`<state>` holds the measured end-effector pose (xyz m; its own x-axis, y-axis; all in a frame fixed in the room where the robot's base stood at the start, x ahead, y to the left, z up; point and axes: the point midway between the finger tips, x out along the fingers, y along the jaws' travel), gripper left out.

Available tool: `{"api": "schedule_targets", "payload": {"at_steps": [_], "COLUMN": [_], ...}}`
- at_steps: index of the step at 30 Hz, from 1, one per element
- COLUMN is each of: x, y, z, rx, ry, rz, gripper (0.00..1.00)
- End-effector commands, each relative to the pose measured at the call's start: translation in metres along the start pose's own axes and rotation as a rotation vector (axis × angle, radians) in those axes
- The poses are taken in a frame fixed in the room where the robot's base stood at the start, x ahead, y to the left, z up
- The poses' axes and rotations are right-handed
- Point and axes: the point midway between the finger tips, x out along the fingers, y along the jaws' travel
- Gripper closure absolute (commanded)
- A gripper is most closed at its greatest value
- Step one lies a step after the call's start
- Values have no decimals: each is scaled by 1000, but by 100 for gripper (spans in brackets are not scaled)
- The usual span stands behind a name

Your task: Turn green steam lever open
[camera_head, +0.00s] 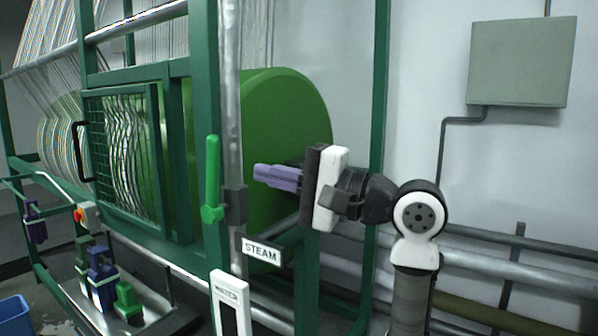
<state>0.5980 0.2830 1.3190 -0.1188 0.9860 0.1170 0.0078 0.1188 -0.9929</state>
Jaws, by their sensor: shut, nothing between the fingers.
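The green steam lever (212,180) stands upright against the grey vertical pipe, its lower end at a dark valve body (236,203). A white sign reading STEAM (262,252) hangs just below it. My gripper (258,177) is to the right of the lever, at about mid-lever height in the picture, with its purple fingers pointing left. The fingers are shut and empty. A gap shows between the fingertips and the pipe and lever; the depth between them is hard to tell.
A green drum (285,130) and green frame posts (379,100) stand behind my gripper. A grey box (521,62) hangs on the wall.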

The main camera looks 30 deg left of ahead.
Motion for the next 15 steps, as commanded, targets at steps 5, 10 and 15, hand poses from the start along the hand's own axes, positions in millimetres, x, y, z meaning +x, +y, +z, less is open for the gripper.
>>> {"api": "schedule_targets", "payload": {"at_steps": [5,10,15], "x": [37,58,66], "y": [-3,-2,0], "z": [0,0,0], "rx": [0,1,0], "ry": [-2,-1,1], "rz": [2,1,0], "gripper": [100,100,100]}}
